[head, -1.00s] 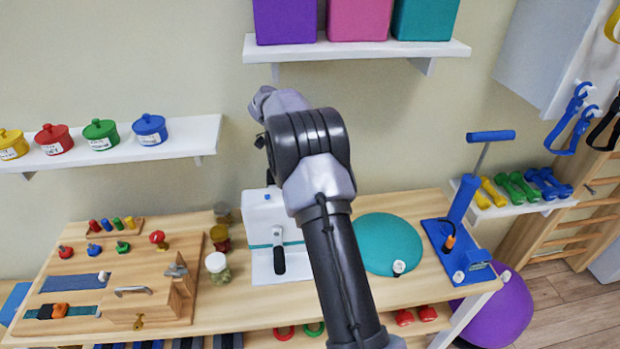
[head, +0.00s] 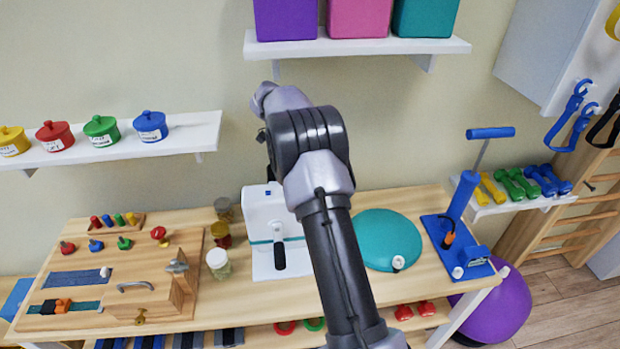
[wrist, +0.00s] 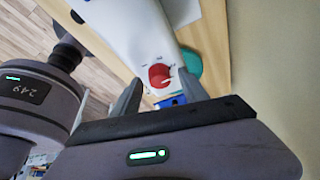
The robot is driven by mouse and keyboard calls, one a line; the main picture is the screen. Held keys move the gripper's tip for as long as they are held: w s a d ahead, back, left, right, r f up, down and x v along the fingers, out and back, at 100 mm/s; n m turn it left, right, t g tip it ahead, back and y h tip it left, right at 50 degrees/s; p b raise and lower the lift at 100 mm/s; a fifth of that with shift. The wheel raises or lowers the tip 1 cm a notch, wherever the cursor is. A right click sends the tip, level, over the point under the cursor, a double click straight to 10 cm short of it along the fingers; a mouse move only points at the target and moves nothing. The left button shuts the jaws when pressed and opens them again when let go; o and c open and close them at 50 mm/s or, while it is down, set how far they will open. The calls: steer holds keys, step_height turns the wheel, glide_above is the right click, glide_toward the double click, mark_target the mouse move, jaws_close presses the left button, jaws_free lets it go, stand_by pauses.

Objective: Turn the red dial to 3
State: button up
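The red dial (wrist: 160,75) is round, on the white housing (wrist: 135,40) in the wrist view. A pale pointer mark shows on it, with small markings around it too small to read. My gripper (wrist: 158,95) is open, one grey finger either side of the dial in the picture. Whether the fingers touch it I cannot tell. A blue part (wrist: 178,100) lies just below the dial in the picture. In the head view the white device (head: 258,215) with a dark handle stands on the table, its dial not visible. My fingers are hidden there.
A wooden board (head: 190,245) with knobs, a latch and straps stands left of the device, with jars (head: 218,264) between. A teal dome (head: 387,240) and a blue stand (head: 450,235) are to the right. Shelves (head: 355,48) hang above.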

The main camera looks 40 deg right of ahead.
steer(key=shift+r, duration=0.1)
steer(key=p+v, duration=0.1)
steer(key=v, duration=0.1)
steer(key=shift+w+a+r, duration=0.1)
steer(key=shift+w+r, duration=0.05)
steer(key=shift+r, duration=0.2)
steer(key=w+a+p, duration=0.5)
steer(key=w+a+r+p, duration=0.1)
steer(key=w+a+p, duration=0.1)
steer(key=w, duration=0.1)
steer(key=shift+a, duration=0.15)
steer(key=p, duration=0.2)
steer(key=shift+w+a+f+p, duration=0.2)
steer(key=shift+a+p, duration=0.1)
steer(key=shift+w+a+f, duration=0.1)
steer(key=shift+a+f, duration=0.15)
steer(key=shift+f, duration=0.1)
